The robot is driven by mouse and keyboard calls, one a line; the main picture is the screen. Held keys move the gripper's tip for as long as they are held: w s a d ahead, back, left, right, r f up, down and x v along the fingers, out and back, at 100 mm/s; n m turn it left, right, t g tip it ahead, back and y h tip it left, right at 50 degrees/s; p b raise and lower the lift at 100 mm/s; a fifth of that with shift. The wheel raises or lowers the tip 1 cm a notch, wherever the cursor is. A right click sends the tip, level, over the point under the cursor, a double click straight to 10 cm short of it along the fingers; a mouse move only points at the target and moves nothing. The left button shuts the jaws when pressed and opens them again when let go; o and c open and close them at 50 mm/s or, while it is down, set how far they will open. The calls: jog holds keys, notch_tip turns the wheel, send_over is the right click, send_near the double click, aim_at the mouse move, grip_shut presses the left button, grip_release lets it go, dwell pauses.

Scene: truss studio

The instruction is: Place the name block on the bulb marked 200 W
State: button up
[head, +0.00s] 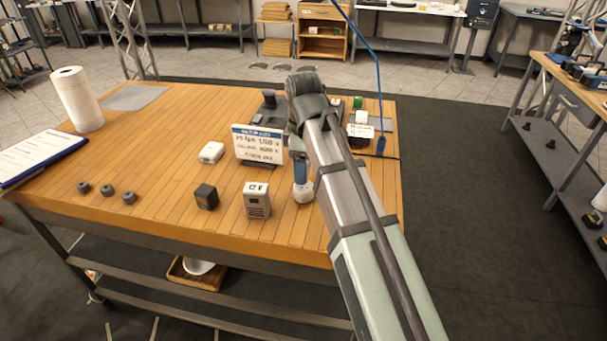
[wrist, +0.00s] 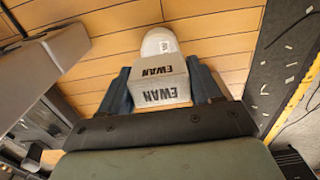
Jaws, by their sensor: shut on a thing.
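The name block (wrist: 160,88) is light grey with EWAN in dark letters on two faces. It sits between the blue fingers of my gripper (wrist: 162,90), which is shut on it. In the wrist view a pale rounded bulb-like thing (wrist: 160,42) with a small dark mark shows just beyond the block; I cannot tell whether they touch. In the head view my gripper (head: 301,170) points down near the table's front right, with a whitish rounded thing (head: 303,191) directly below the fingers. The block is not clear there. No 200 W marking is readable.
A white sign (head: 258,144) stands left of my gripper. A grey vented box (head: 257,200), a dark cube (head: 206,196) and a white block (head: 211,153) stand nearby. A small card (head: 360,131) is to the right. The table's left middle (head: 150,150) is clear.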

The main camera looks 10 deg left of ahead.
jog(key=shift+f, duration=1.4)
jog(key=shift+f, duration=0.1)
jog(key=o, duration=1.1)
jog(key=shift+c, duration=0.2)
jog(key=shift+r, duration=3.85)
